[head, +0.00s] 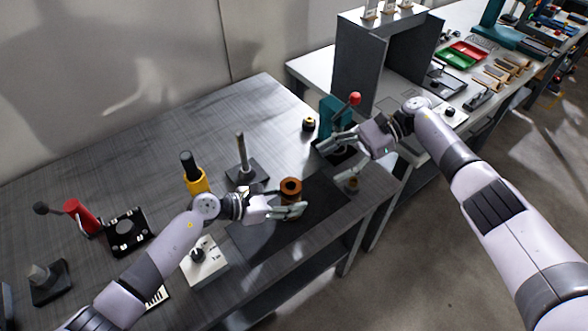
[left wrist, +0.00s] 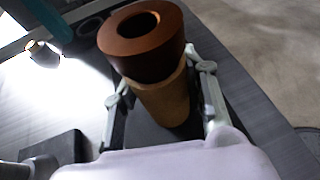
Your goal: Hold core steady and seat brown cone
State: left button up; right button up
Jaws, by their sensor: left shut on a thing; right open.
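My left gripper (head: 289,207) is shut on a tan core (left wrist: 165,103), with one finger on each side of it in the left wrist view. A dark brown cone (left wrist: 150,58) with a round hole sits on top of the core. The brown cone (head: 291,187) also shows in the head view, above the dark mat's far part. I cannot tell how deeply the cone sits on the core. My right gripper (head: 338,146) is open and apart from the cone, to its upper right, by the teal press.
The teal press (head: 329,112) has a red-knobbed lever (head: 355,99). A small tan piece (head: 352,184) stands near the right table edge. A dark mat (head: 260,240) lies under my left gripper. A post stand (head: 242,165), yellow bottle (head: 194,178) and white control box (head: 204,265) stand left.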

pick_arm(q)
jog(key=o, duration=1.2)
jog(key=shift+o, duration=0.2)
jog(key=v, duration=1.2)
